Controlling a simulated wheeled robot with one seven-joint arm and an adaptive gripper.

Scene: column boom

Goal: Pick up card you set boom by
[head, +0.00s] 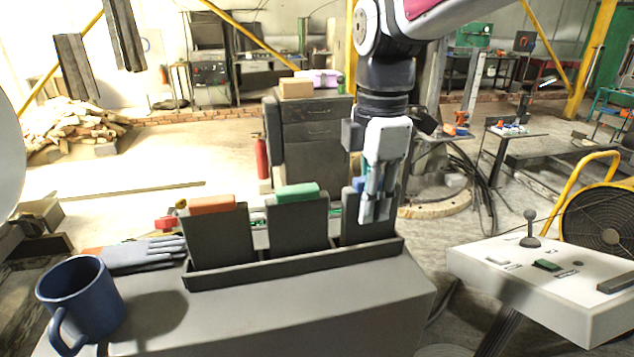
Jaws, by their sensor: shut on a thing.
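A dark rack (300,266) on the grey bench holds three upright dark cards in a row. The left card (220,236) has an orange top edge, and the middle card (298,222) has a green top edge. The right card (352,228) shows a bit of blue at its top and is partly hidden behind my gripper. My gripper (375,215) points down at this right card and is shut on its upper part. The card still stands in the rack's right slot. Its far side and the exact finger contact are hidden.
A blue mug (80,300) and grey gloves (135,255) are on the bench at the left. A control console (550,275) with a joystick (530,230) stands at the right, beside a yellow-framed fan (605,215). A dark cabinet (310,150) stands behind the rack.

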